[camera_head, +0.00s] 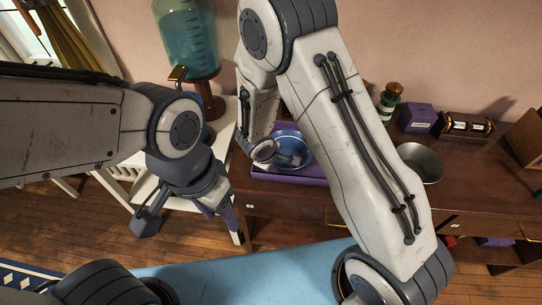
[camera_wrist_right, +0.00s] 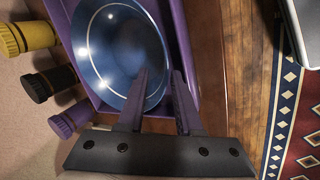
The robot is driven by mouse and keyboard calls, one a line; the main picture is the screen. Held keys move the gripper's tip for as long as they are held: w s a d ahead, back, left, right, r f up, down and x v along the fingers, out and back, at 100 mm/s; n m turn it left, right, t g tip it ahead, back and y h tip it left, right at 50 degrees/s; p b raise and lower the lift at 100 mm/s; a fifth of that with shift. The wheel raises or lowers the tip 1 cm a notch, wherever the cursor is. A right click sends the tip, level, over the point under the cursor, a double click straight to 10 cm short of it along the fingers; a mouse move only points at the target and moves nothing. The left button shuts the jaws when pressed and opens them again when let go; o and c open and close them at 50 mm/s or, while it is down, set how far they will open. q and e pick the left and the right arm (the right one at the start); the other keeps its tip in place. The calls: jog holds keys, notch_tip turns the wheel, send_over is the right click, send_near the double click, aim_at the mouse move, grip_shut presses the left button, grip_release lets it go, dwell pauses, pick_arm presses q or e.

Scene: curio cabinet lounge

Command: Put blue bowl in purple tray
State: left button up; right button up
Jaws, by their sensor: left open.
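The blue bowl (camera_head: 291,146) sits inside the purple tray (camera_head: 287,180) on the brown cabinet top. In the right wrist view the bowl (camera_wrist_right: 112,45) lies within the walls of the tray (camera_wrist_right: 180,32). My right gripper (camera_wrist_right: 161,75) is at the bowl's edge, with a gap showing between its purple fingers. One finger overlaps the bowl's inside and the other is beyond its rim. My right arm partly covers the tray in the head view. My left gripper (camera_head: 229,214) is open, pointing down in front of the cabinet, away from the bowl.
A grey metal bowl (camera_head: 420,162) stands right of the tray, behind my right arm. A purple box (camera_head: 418,117) and a dark green bottle (camera_head: 389,101) are at the back. A glass dispenser (camera_head: 190,42) stands on the white side table at left. Bare cabinet top lies at right.

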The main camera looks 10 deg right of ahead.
jog(key=s+a+r+m+p, duration=0.1)
jog(key=s+r, duration=0.3)
jog(key=r, duration=0.4)
jog(key=s+a+r+m, duration=0.1)
jog(key=s+r, duration=0.4)
jog(key=r, duration=0.3)
jog(key=s+a+r+g+y, duration=0.1)
jog(key=s+r+g+y, duration=0.1)
jog(key=s, duration=0.5)
jog(key=s+a+r+g+y, duration=0.1)
jog(key=s+r+g+y, duration=0.1)
jog(key=s+r, duration=0.3)
jog(key=s, duration=0.3)
jog(key=shift+s+a+m, duration=0.3)
jog(key=shift+m, duration=0.1)
